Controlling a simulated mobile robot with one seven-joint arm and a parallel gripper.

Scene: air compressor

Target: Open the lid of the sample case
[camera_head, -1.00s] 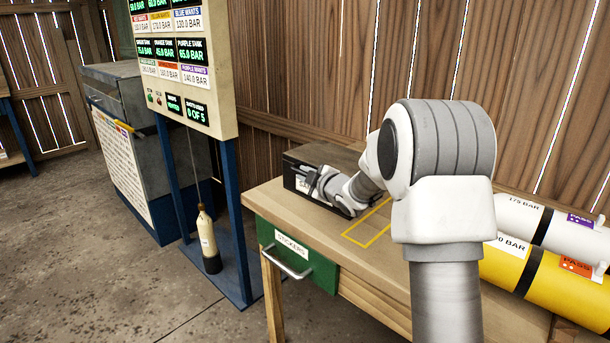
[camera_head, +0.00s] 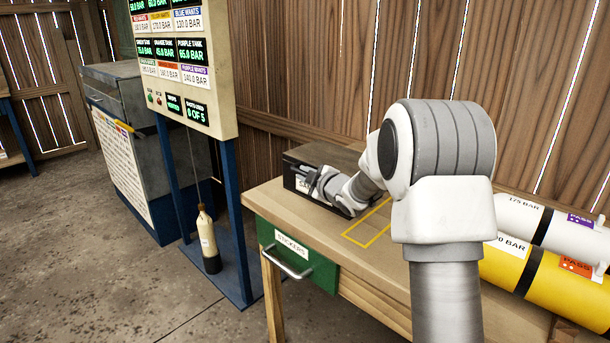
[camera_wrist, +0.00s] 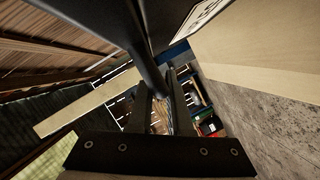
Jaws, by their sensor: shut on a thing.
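The sample case (camera_head: 291,176) is a dark box with a pale label on its front. It stands at the back left of the wooden table, and its flat top (camera_head: 335,157) looks closed. My gripper (camera_head: 306,178) is at its front, with my wrist covering much of that side. In the wrist view, my two fingers (camera_wrist: 160,100) are shut on a dark rounded bar (camera_wrist: 148,60), which seems to be the case's handle. Part of a white label (camera_wrist: 200,15) shows beside it. The exact contact at the fingertips is hard to see.
A yellow outlined square (camera_head: 368,238) marks the tabletop right of the case. A green drawer (camera_head: 297,262) with a handle is under the table's front edge. Yellow (camera_head: 555,280) and white gas cylinders lie at the right. A display board (camera_head: 185,70) stands at the left.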

